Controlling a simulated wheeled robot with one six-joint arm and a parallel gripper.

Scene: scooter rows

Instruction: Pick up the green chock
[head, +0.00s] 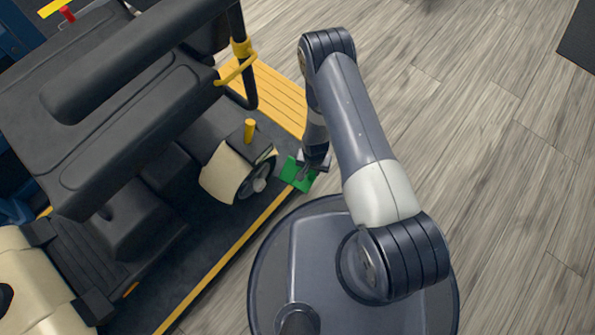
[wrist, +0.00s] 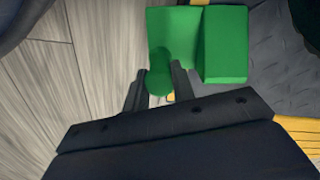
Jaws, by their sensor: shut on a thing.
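The green chock (head: 296,174) is beside the scooter's small wheel, at the edge of the dark platform in the head view. In the wrist view the chock (wrist: 226,45) shows a thick block, a flat plate and a rounded knob. My gripper (wrist: 160,85) is shut on the knob, with one dark finger on each side of it. In the head view my gripper (head: 311,166) is at the chock's right side, and the fingers are hard to make out. I cannot tell whether the chock touches the platform.
A scooter (head: 110,110) with a black seat and cream wheel cover stands left of the chock. Grey wooden floor (head: 480,150) is clear to the right.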

